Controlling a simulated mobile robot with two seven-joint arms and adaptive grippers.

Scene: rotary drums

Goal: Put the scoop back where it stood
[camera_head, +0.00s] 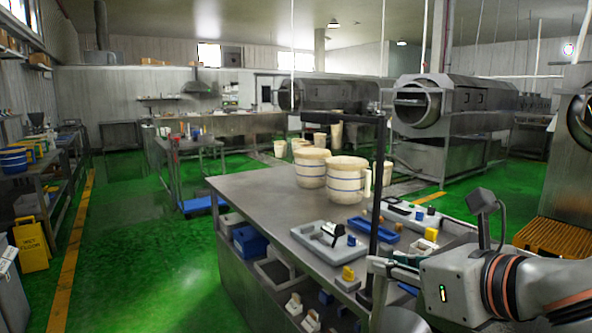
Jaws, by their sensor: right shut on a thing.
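My right gripper (372,268) is at the near right, over the front part of the steel table. It is shut on a long dark upright bar (378,190), which appears to be the scoop. The bar stands nearly vertical, with a flat dark arm at its top reaching left. Its lower end shows in front of the table edge; the grip itself is partly hidden. The place where it stood cannot be told from this view. My left gripper is not in view.
The steel table (250,190) bears two cream buckets (312,170) (347,182) with blue bands. Grey trays (308,240) with small blocks lie near the bar. The table's left part is bare. Blue and grey bins (250,245) fill its lower shelf. Rotary drums (455,110) stand behind.

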